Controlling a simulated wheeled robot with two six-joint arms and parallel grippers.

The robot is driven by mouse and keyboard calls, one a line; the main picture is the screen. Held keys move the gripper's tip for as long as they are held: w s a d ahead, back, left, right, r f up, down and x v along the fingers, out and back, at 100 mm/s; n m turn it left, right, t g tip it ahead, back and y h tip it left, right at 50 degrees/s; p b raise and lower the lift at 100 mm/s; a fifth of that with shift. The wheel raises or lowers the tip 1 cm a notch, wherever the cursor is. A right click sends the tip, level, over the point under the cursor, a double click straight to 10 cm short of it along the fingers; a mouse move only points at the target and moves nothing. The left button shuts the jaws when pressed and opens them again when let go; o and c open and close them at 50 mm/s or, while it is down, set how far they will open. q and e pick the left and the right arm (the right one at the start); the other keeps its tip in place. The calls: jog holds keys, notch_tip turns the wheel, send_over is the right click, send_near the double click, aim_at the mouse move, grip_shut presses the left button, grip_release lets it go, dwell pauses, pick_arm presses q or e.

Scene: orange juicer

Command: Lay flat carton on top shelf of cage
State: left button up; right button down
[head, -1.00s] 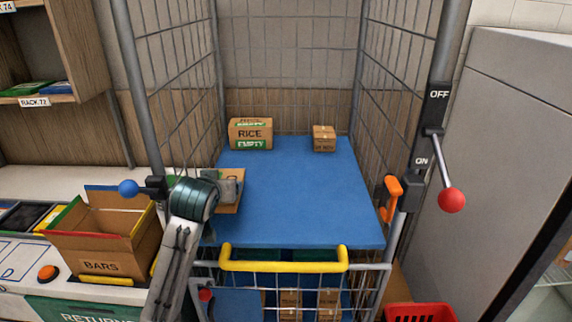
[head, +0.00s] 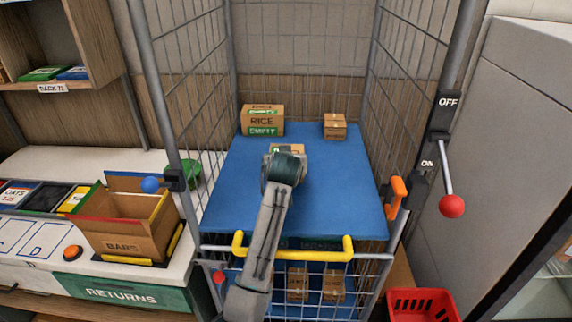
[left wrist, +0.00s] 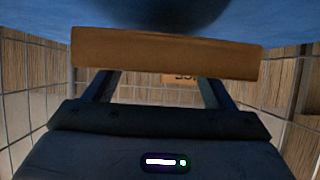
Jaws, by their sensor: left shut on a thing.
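My left gripper (head: 285,168) is over the middle of the blue top shelf (head: 335,205) inside the cage (head: 300,60). It is shut on a flat brown carton (head: 287,148), whose far edge shows just beyond the wrist. In the left wrist view the carton (left wrist: 165,52) spans both fingers as a thin brown slab, with blue behind it. The wrist hides most of the carton in the head view, and I cannot tell whether it touches the shelf. My right gripper is not in view.
A yellow handle (head: 292,253) crosses the front. A lever with a red ball (head: 451,206) is at right. An open BARS box (head: 125,220) stands at left.

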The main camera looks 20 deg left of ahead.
pick_arm(q)
jog(key=shift+d+f+p, duration=0.1)
jog(key=shift+f+p, duration=0.25)
notch_tip(320, 180, down, 2)
jog(key=shift+f+p, duration=0.1)
jog(key=shift+p, duration=0.6)
jog(key=shift+f, duration=0.25)
jog(key=shift+f, duration=0.1)
jog(key=o, duration=1)
